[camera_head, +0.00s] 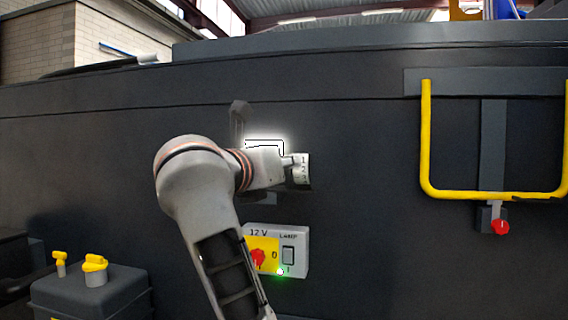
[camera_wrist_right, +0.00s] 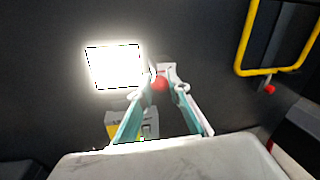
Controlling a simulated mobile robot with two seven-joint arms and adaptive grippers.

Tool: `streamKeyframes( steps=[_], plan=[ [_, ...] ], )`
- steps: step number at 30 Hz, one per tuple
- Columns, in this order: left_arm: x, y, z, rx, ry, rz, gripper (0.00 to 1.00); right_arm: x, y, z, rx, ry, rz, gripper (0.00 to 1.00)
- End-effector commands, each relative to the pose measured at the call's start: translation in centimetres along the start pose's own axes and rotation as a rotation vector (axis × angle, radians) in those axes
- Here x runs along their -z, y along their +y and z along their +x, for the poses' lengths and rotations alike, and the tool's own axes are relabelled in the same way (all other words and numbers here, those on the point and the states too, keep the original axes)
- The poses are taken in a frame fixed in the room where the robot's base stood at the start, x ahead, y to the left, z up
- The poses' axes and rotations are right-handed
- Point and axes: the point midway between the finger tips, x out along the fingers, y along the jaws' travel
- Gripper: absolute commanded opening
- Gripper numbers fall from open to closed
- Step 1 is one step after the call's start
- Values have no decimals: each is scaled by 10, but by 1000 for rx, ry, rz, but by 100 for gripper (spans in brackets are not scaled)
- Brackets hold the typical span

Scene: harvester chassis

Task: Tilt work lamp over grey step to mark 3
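The work lamp (camera_head: 265,147) glows white on the dark chassis panel, partly hidden behind my right arm. Its lit face shows fully in the right wrist view (camera_wrist_right: 115,66). A white scale plate (camera_head: 303,168) with numbers sits right of the lamp; I cannot tell which mark the lamp stands at. A red knob (camera_wrist_right: 160,84) shows beside the lamp in the wrist view. My right gripper (camera_wrist_right: 160,90) has its fingers apart, one on each side of the knob, with gaps showing. Contact is unclear. The grey step cannot be made out. My left gripper is out of view.
A 12 V lamp switch box (camera_head: 299,250) with a red knob and green light is below the lamp. A yellow handle (camera_head: 426,140) with a red knob (camera_head: 500,227) stands out at right. A dark box (camera_head: 90,296) with yellow caps is at lower left.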

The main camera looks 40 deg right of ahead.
Motion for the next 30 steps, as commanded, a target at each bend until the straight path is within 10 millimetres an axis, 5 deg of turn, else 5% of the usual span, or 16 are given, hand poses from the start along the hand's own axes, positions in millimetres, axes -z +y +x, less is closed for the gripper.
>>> streamKeyframes(
  steps=[13, 24, 30],
  plan=[
    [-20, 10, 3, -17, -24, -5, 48, 24, 8, 4, 26, -123, 13, 0],
    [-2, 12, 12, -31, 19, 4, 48, 53, 16, 13, 78, -404, 66, 0],
    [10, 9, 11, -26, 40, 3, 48, 60, 16, 19, 76, -400, 80, 0]
  ],
)
